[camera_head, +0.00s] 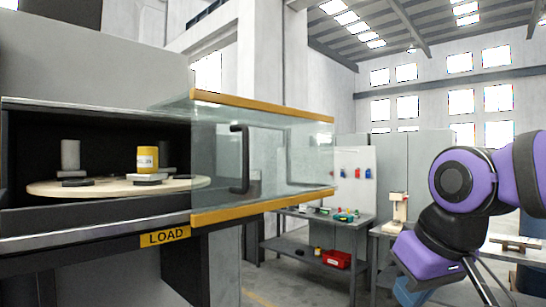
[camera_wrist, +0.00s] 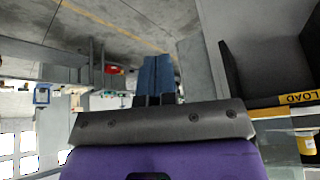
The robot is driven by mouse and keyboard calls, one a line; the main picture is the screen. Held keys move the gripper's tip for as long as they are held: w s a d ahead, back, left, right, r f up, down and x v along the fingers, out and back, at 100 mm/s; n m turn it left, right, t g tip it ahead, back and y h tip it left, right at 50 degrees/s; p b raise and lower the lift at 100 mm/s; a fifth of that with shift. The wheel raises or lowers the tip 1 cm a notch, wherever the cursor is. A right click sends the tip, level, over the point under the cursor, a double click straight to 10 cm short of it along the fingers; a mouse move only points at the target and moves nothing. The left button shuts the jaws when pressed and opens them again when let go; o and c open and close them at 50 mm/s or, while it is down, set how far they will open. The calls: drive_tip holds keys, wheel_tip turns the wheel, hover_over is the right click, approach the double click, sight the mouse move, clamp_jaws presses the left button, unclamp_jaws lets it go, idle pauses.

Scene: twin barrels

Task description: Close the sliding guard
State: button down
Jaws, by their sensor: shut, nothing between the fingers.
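The sliding guard (camera_head: 290,165) is a clear panel with orange-yellow top and bottom rails. In the head view it stands at the right of the machine opening, leaving the left part uncovered. Its dark vertical handle (camera_head: 239,160) is near its left end. In the wrist view, an orange-yellow rail (camera_wrist: 282,112) and clear panel show at the right edge. My gripper (camera_wrist: 156,62) has blue fingers shut together with nothing between them, apart from the guard and handle.
A round turntable (camera_head: 110,188) inside the opening bears a yellow container (camera_head: 147,160) and a grey cylinder (camera_head: 70,155). A LOAD label (camera_head: 165,237) is below the opening. A workbench (camera_head: 335,219) with a red bin (camera_head: 337,259) stands behind. Open floor shows in the wrist view.

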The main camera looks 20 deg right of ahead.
sight(259, 148)
drive_tip(key=w+a+r+n+g+y, duration=0.1)
drive_tip(key=w+a+r+n+y, duration=0.2)
drive_tip(key=w+r, duration=1)
drive_tip(key=w+a+r+n+g+y, duration=0.2)
drive_tip(key=w+a+r+y, duration=0.1)
drive_tip(key=w+r, duration=1)
drive_tip(key=shift+s+a+f, duration=0.3)
drive_tip(key=shift+a+f, duration=0.7)
drive_tip(key=shift+a, duration=0.6)
drive_tip(key=shift+s+a+f, duration=0.25)
drive_tip(key=shift+a+f, duration=0.7)
drive_tip(key=shift+a, duration=0.6)
drive_tip(key=shift+s+a+f, duration=0.3)
drive_tip(key=shift+a+f, duration=0.7)
drive_tip(key=shift+a, duration=0.6)
drive_tip(key=shift+a, duration=0.1)
drive_tip(key=s+a, duration=0.7)
drive_tip(key=a, duration=0.6)
drive_tip(key=s+a, duration=0.8)
drive_tip(key=a, duration=0.5)
drive_tip(key=shift+s, duration=0.2)
drive_tip(key=shift+a, duration=0.15)
